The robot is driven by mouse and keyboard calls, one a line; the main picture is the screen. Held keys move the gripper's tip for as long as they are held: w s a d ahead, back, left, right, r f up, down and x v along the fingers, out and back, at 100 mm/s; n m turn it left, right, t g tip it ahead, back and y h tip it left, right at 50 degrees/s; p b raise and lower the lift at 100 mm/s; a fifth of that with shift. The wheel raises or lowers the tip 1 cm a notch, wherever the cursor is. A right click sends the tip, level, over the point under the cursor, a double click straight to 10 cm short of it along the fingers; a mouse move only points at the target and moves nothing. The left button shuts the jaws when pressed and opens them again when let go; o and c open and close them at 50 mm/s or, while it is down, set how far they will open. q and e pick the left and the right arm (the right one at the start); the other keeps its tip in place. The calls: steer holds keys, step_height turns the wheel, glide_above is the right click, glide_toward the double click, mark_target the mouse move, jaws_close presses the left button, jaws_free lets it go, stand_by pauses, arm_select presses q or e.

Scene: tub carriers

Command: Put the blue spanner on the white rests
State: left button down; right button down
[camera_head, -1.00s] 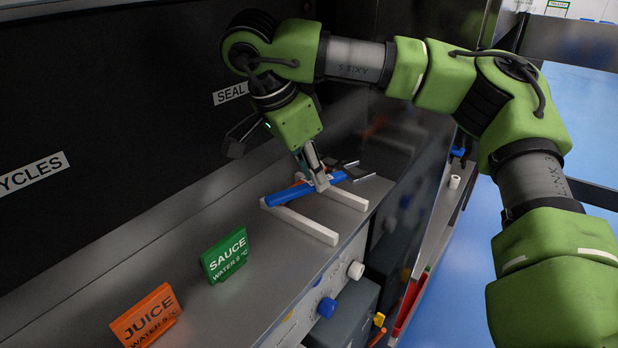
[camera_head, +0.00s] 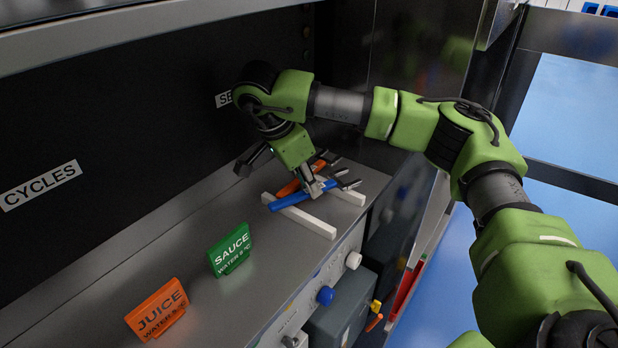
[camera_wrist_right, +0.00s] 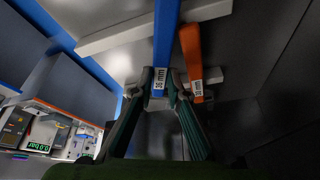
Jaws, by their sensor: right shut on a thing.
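My right gripper (camera_head: 314,190) is shut on the blue spanner (camera_head: 287,202) near its open-jawed end. The spanner lies crosswise over the two white rests, a front bar (camera_head: 306,221) and a back bar (camera_head: 349,194); I cannot tell whether it touches them. In the right wrist view the fingers (camera_wrist_right: 160,92) pinch the blue spanner (camera_wrist_right: 166,40) at its size label. An orange spanner (camera_head: 288,188) lies close beside it, also across the rests, partly hidden by the gripper. My left gripper is out of view.
A green SAUCE sign (camera_head: 230,250) and an orange JUICE sign (camera_head: 157,311) stand on the grey shelf (camera_head: 205,290) left of the rests. A dark wall rises behind, and a dark side panel stands to the right. Knobs line the front panel below the edge.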

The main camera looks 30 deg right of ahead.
steer(key=shift+f, duration=0.1)
steer(key=c, duration=2.2)
jaws_free()
steer(key=shift+c, duration=0.2)
steer(key=shift+a+r, duration=0.1)
steer(key=shift+r, duration=0.1)
steer(key=b+v, duration=0.1)
steer(key=v, duration=0.5)
steer(key=shift+b, duration=0.3)
steer(key=shift+s+a+r, duration=0.1)
steer(key=shift+a+r, duration=0.15)
steer(key=shift+r, duration=0.35)
